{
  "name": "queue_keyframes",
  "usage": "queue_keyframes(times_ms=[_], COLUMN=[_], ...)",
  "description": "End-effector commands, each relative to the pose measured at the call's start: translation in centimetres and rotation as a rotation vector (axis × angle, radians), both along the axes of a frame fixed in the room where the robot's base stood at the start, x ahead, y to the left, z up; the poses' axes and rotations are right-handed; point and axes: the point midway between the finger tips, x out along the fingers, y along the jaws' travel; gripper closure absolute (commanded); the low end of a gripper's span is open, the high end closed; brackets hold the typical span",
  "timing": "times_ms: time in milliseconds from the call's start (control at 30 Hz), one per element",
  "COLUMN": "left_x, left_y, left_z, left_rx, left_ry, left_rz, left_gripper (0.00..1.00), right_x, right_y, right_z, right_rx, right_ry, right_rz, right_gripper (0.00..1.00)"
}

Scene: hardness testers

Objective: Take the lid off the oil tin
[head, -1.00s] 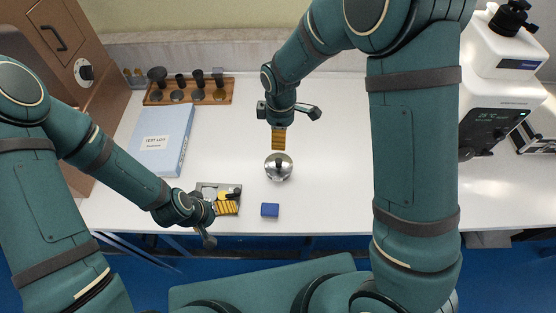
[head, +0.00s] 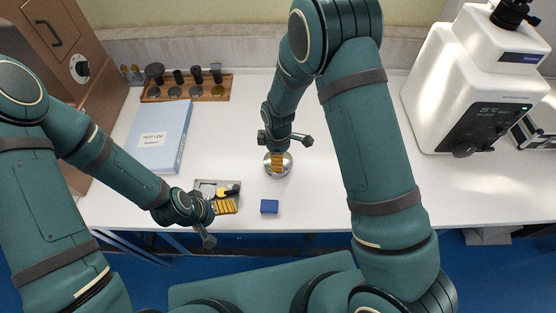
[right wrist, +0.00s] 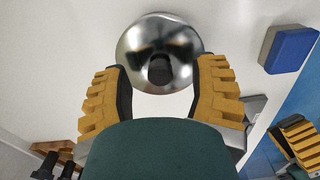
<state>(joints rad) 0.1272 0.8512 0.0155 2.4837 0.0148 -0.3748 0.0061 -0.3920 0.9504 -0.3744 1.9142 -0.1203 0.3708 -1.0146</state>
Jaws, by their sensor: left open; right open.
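The oil tin is a small round silvery tin (head: 286,168) on the white table, mostly hidden in the head view by my right gripper. In the right wrist view its shiny domed lid (right wrist: 135,42) with a dark knob (right wrist: 159,70) lies just ahead of the fingers. My right gripper (head: 277,158) is over the tin; in the right wrist view its yellow ribbed fingers (right wrist: 160,90) are open, one on each side of the near part of the lid, with the knob between and beyond the tips. My left gripper (head: 215,222) is near the front edge, its jaws poorly seen.
A blue block (head: 269,207) lies in front of the tin. A grey tray (head: 205,187) with small parts is beside my left gripper. A blue test log binder (head: 160,138), a wooden rack (head: 188,87) and a white tester (head: 470,80) stand around. The table right of the tin is clear.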

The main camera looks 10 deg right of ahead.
Motion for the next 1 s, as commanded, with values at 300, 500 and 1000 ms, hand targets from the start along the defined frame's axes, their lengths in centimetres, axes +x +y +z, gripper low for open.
queue_keyframes(times_ms=[300,500,1000], left_x=[0.0,0.0,0.0], left_y=[0.0,0.0,0.0], left_z=[-0.1,-0.1,0.1], left_rx=[0.0,0.0,0.0], left_ry=[0.001,0.001,0.0], left_rz=[0.0,0.0,0.0], left_gripper=[0.15,0.15,0.15], right_x=[0.0,0.0,0.1], right_y=[0.0,0.0,0.0], right_z=[-1.0,-0.9,0.4], right_rx=[0.0,0.0,0.002], right_ry=[0.0,0.0,-0.004], right_rz=[-0.002,-0.001,-0.001], right_gripper=[0.41,0.91,1.0])
